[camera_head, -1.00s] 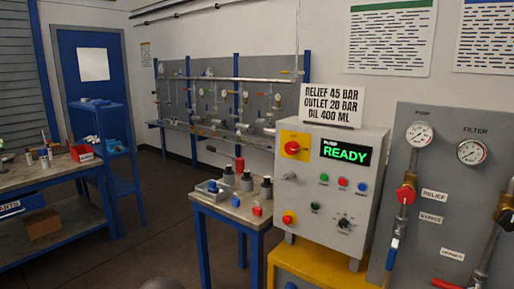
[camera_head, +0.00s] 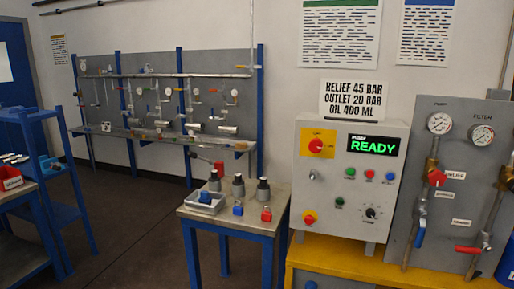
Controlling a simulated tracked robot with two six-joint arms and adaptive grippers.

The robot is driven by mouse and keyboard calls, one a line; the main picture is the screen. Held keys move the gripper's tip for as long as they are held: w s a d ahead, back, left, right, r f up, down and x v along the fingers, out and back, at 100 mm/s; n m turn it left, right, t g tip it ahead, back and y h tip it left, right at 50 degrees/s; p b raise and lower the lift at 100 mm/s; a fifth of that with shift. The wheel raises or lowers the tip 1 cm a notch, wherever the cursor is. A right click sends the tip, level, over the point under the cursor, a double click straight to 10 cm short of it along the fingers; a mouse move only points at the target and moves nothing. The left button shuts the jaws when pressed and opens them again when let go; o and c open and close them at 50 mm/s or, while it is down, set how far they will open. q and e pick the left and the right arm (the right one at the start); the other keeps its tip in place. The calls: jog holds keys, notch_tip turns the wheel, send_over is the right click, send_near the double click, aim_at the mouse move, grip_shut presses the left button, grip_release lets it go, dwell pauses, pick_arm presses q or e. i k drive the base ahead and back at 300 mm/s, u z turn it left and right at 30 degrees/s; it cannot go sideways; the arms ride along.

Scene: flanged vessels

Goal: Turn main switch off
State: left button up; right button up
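The grey control box (camera_head: 349,184) stands on a yellow bench right of centre. A red rotary knob on a yellow plate, which looks like the main switch (camera_head: 317,145), is at its upper left. The exact angle of the knob is too small to tell. The display (camera_head: 373,145) beside it reads READY in green. Neither of my grippers is in view.
A small table (camera_head: 240,222) with bottles and a tray stands left of the box. A grey gauge panel (camera_head: 455,195) with pipes and valves stands close on its right. The yellow bench (camera_head: 340,257) juts out in front. Floor (camera_head: 140,245) at left is clear.

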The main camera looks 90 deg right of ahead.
aim_at(316, 146)
jog(key=u, duration=0.4)
jog(key=i, duration=0.4)
jog(key=z, duration=2)
jog(key=i, duration=0.1)
jog(key=z, duration=1.35)
jog(key=k, duration=0.4)
jog(key=z, duration=0.3)
jog(key=i, duration=1.4)
jog(key=u, duration=0.35)
